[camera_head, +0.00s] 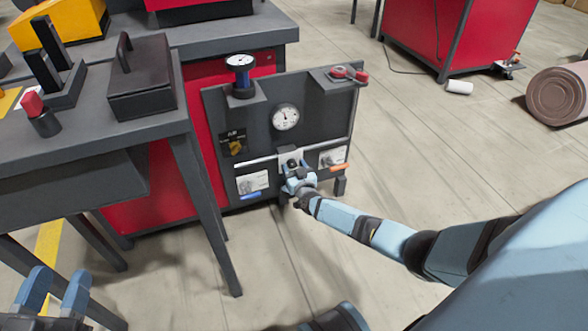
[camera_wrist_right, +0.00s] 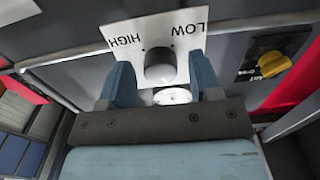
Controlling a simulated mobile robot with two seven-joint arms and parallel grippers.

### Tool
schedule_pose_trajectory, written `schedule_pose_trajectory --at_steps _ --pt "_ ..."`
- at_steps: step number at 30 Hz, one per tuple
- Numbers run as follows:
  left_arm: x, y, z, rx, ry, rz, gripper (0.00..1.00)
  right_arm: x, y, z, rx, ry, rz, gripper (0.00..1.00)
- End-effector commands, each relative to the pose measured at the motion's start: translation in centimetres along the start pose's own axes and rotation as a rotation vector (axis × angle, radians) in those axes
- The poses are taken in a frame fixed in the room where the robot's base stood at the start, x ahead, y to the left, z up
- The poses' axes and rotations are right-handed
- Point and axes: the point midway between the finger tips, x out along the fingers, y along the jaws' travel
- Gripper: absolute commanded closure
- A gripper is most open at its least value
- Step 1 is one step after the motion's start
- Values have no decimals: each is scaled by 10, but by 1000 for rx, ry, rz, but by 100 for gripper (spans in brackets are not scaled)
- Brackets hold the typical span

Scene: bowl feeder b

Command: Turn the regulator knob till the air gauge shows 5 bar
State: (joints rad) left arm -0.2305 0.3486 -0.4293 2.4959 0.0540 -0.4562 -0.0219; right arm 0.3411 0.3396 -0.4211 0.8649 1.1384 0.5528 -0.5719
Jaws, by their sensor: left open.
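A dark round knob (camera_wrist_right: 158,65) sits on a white plate (camera_wrist_right: 188,27) marked HIGH and LOW, on the front of a dark panel. My right gripper (camera_head: 295,169) is at this knob in the head view. In the right wrist view its two blue fingers stand open on either side of the knob, with gaps visible. A round white gauge (camera_head: 285,117) is on the panel above the plate; it also shows in the right wrist view (camera_wrist_right: 172,96). Its reading is too small to tell. My left gripper (camera_head: 52,290) is open and empty at the lower left.
A blue unit with a dial on top (camera_head: 240,62) and a red-handled part (camera_head: 349,74) stand on the panel's top. A yellow knob (camera_head: 236,147) is left of the gripper. A dark table (camera_head: 90,125) stands left. Open floor (camera_head: 420,150) lies right.

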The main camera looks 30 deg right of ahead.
Motion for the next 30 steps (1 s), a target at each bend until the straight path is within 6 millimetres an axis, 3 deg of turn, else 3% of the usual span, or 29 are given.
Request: schedule_pose_trajectory --at_steps 1,6,11,21,30 --pt "0 0 0 0 -1 1 57 0 0 0 0 0 0 54" --pt "-1 0 1 -1 -4 1 57 0 0 0 0 0 0 89" --pt "0 0 0 -5 -4 0 57 0 0 0 25 0 0 89" --pt "1 2 1 -27 -10 -6 57 -1 -1 1 251 -2 0 89" --pt "1 1 2 -22 -11 -4 57 -1 -1 1 263 -2 0 89"
